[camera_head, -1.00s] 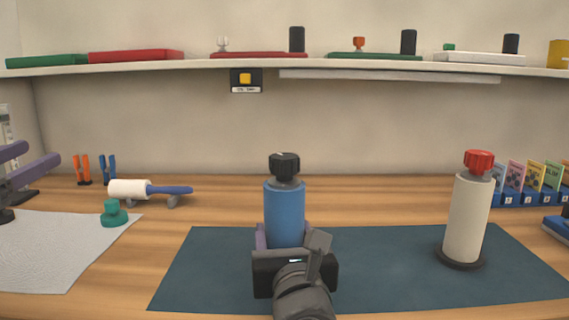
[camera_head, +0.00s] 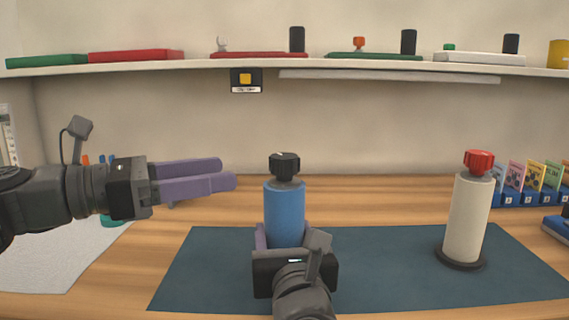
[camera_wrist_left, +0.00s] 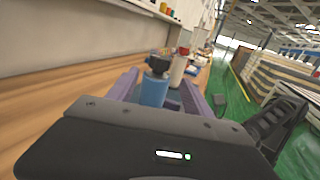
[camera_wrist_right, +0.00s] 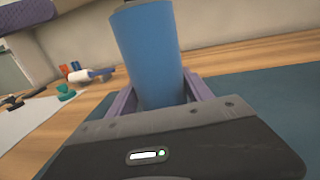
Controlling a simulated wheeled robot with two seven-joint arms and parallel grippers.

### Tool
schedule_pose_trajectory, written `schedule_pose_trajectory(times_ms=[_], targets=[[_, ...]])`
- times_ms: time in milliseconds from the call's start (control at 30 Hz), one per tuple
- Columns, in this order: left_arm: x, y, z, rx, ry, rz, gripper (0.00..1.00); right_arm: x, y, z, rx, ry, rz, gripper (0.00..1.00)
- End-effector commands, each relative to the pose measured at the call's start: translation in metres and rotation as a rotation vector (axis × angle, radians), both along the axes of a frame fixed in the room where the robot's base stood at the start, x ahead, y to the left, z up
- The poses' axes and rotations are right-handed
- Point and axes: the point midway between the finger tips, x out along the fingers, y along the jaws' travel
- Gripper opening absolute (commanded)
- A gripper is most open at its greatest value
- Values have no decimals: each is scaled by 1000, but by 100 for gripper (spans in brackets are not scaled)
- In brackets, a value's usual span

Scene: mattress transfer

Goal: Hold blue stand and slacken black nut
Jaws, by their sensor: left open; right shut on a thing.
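The blue stand (camera_head: 284,212) stands upright on the dark mat, with the black nut (camera_head: 285,165) on its top. My right gripper (camera_head: 283,238) is shut on the blue stand low on its body; the right wrist view shows the stand (camera_wrist_right: 150,55) between its purple fingers. My left gripper (camera_head: 228,173) is open and empty, left of the black nut at about its height, fingers pointing right. In the left wrist view the nut (camera_wrist_left: 158,63) and stand (camera_wrist_left: 154,90) appear ahead between the fingers.
A white stand (camera_head: 467,220) with a red nut (camera_head: 479,161) stands on the dark mat (camera_head: 390,270) at the right. A shelf (camera_head: 200,66) with several trays runs along the wall. A grey sheet (camera_head: 45,262) lies at the left.

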Motion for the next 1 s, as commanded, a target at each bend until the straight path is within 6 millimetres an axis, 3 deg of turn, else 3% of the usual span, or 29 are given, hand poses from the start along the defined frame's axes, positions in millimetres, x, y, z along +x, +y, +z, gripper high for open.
schedule_pose_trajectory(times_ms=[167, 600, 800, 1000], targets=[[7, -16, 0, 0, 1, -2, 59, 0, 0, 3, 2, -6, 0, 0], [41, -89, 0, 1, 0, -2, 59, 0, 0, 4, 2, -6, 0, 0], [48, -105, 0, 0, 0, -1, 59, 0, 0, 4, 2, -6, 0, 0], [49, -107, 1, 0, -1, 1, 59, 0, 0, 4, 2, -6, 0, 0]])
